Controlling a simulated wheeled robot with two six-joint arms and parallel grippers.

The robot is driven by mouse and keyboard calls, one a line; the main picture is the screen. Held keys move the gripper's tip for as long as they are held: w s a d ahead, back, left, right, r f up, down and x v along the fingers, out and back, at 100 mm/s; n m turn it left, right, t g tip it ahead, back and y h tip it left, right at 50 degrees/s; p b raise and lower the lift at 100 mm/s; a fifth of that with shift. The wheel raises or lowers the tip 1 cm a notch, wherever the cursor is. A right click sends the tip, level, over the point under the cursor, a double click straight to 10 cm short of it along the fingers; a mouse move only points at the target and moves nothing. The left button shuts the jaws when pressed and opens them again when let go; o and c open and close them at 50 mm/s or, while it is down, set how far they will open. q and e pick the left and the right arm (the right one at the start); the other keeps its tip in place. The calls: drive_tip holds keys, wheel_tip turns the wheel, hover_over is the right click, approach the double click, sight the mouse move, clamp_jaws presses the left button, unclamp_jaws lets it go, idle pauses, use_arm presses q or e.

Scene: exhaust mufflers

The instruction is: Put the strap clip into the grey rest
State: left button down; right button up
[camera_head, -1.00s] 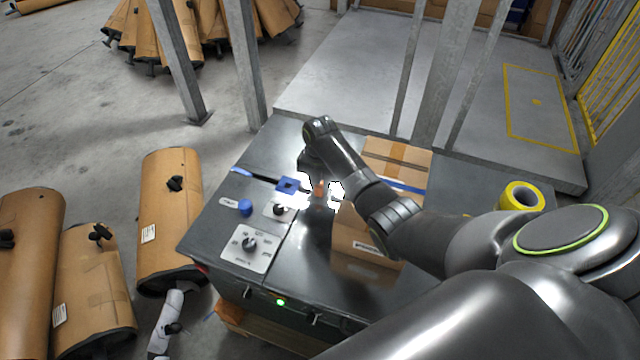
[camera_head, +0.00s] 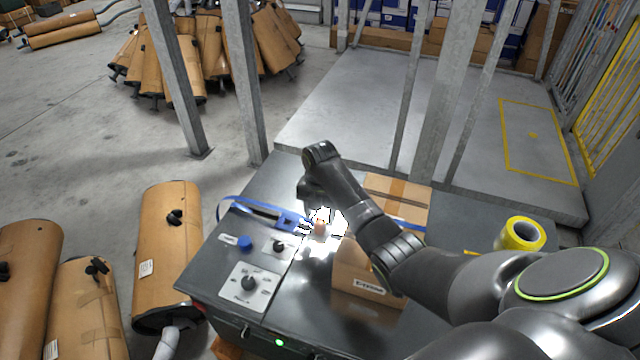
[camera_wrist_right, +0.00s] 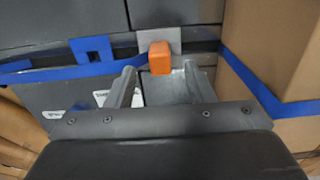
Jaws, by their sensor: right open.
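An orange block (camera_wrist_right: 160,58), which I take to be the strap clip, stands by a light grey plate (camera_wrist_right: 173,38), possibly the grey rest, in the right wrist view. The orange block also shows in the head view (camera_head: 320,226), amid bright glare. My right gripper (camera_wrist_right: 157,82) is open, with one finger on each side of the near end of the block. I cannot tell if the fingers touch it. A blue strap (camera_wrist_right: 45,75) with a square-holed blue piece (camera_wrist_right: 94,48) runs to the left of the block. My left gripper is not in view.
A cardboard box (camera_head: 365,272) with a blue strap stands right of the gripper on the dark bench. A control panel (camera_head: 243,285) and a blue knob (camera_head: 245,243) lie to the left. Yellow tape (camera_head: 525,234) sits at the right.

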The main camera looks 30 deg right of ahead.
wheel_tip(320, 180, up, 13)
drive_tip(key=p, duration=0.3)
drive_tip(key=shift+r, duration=0.15)
idle(0.4)
